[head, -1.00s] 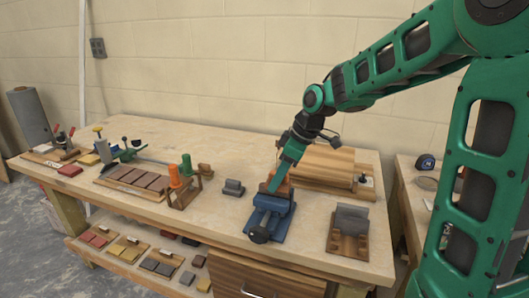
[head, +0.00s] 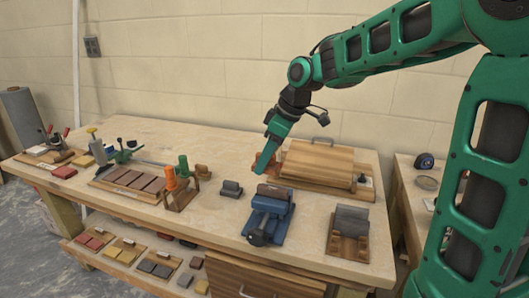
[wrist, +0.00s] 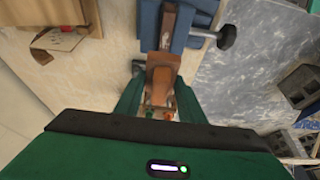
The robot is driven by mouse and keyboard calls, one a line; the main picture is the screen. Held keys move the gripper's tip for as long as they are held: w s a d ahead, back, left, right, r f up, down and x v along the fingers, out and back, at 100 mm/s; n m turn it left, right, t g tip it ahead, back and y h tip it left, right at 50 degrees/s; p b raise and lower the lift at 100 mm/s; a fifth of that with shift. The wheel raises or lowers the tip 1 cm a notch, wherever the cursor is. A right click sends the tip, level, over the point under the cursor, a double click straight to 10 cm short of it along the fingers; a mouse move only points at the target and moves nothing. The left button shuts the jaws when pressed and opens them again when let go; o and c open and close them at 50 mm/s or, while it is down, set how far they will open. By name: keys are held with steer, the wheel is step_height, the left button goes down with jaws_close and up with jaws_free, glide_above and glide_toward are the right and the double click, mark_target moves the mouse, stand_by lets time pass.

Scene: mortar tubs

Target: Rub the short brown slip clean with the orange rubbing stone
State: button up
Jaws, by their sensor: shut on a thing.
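My gripper (head: 268,150) is shut on the orange rubbing stone (head: 261,163). It holds the stone behind the blue vise (head: 270,214), at its far end. In the wrist view the orange-brown stone (wrist: 163,72) sits between the green fingers, in line with the vise (wrist: 192,22). The short brown slip (head: 273,191) is held between the vise jaws, its top edge showing. In the wrist view the slip (wrist: 168,22) has a small pale mark on it. I cannot tell whether the stone touches the slip; it appears apart from it.
A wooden box with a handle (head: 317,160) stands close right of my gripper. A small grey block (head: 231,189) lies left of the vise, and a wooden holder with a grey block (head: 348,232) lies right. A rack with orange and green handles (head: 178,190) stands further left.

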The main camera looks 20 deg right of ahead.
steer(key=shift+r, duration=1.3)
steer(key=shift+f, duration=0.25)
